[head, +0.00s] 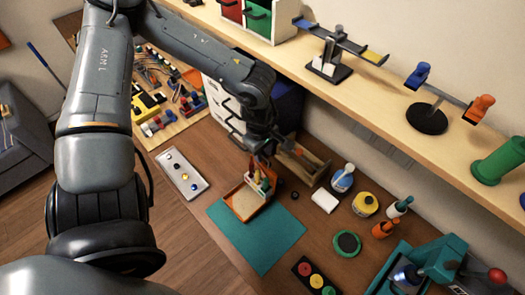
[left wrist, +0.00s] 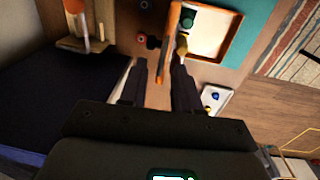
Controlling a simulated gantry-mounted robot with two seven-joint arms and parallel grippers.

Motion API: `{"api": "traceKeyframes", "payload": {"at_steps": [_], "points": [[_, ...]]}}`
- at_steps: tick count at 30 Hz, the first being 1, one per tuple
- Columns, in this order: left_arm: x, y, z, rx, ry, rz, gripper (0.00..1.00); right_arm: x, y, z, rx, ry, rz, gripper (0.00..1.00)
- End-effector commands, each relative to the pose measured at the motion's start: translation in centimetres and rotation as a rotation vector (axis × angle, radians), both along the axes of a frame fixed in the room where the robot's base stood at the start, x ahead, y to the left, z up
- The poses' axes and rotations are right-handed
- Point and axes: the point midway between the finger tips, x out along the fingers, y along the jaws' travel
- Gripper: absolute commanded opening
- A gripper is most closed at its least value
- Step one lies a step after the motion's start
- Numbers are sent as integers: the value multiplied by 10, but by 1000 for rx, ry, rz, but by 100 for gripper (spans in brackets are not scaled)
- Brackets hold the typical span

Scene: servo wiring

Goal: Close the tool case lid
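The orange tool case (head: 238,203) with a pale interior lies open, partly on the teal mat. Its lid (head: 251,181) appears raised at the case's back right side, with coloured tool handles beside it. In the left wrist view the lid (left wrist: 168,45) shows nearly edge-on, beside the pale case interior (left wrist: 212,30). My left gripper (head: 263,153) is above and behind the raised lid, pointing down. In the left wrist view its fingers (left wrist: 160,68) are apart, with the lid's edge showing between them; contact cannot be told. My right gripper is in neither view.
The teal mat (head: 262,241) is clear in front of the case. A pale tray (head: 182,174) lies left of it. A wooden tool box (head: 302,163) and bottles (head: 342,178) stand to the right. A shelf (head: 400,110) overhangs the back of the bench.

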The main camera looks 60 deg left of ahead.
Motion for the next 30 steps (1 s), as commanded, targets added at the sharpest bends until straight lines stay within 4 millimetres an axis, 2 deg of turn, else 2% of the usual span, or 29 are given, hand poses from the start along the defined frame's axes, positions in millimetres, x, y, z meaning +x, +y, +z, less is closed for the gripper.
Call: {"api": "traceKeyframes", "payload": {"at_steps": [1,6,7,30], "points": [[0,0,0,0,0,0,29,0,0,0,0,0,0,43],[0,0,0,0,0,0,3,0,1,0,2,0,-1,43],[0,0,0,0,0,0,0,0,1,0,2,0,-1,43],[0,0,0,0,0,0,0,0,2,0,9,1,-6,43]]}}
